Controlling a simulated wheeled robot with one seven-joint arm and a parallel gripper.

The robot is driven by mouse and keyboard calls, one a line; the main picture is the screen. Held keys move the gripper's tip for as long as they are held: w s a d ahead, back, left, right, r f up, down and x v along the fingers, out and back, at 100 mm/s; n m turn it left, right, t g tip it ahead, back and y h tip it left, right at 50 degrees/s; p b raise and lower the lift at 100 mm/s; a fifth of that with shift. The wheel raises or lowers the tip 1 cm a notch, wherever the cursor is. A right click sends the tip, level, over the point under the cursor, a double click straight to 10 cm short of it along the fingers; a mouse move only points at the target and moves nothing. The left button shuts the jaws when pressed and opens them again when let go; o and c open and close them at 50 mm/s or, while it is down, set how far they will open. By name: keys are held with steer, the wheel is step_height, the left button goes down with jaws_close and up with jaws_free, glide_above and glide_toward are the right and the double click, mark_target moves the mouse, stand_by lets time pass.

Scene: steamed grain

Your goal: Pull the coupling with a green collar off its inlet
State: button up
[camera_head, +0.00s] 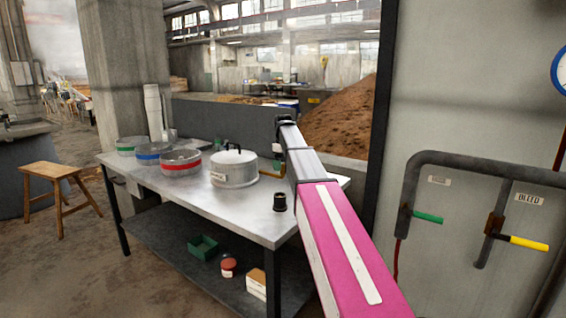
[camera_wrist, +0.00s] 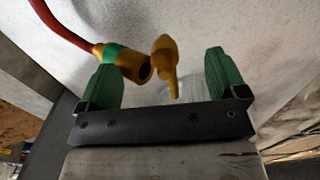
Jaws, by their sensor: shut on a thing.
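In the wrist view, the brass coupling with a green collar (camera_wrist: 123,62) sits on the end of a red hose (camera_wrist: 62,24). Its dark open mouth faces right and is off the brass inlet (camera_wrist: 166,62), which stands just beside it. My gripper (camera_wrist: 160,60) has one green finger overlapping the coupling at left and the other finger at right. It is shut on the coupling, though the exact contact is hard to see. In the head view my arm hides the gripper; a brass fitting (camera_head: 272,176) shows beside the lidded metal pot (camera_head: 234,173).
A wall with pipes and coloured levers (camera_head: 428,217) stands at right. The table's front left is clear.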

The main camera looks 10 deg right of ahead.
steer(key=shift+s+a, duration=0.35)
steer(key=shift+a, duration=0.05)
steer(key=shift+w+d, duration=0.95)
steer(key=shift+w, duration=0.05)
steer(key=shift+w+d, duration=0.2)
steer(key=shift+d, duration=0.05)
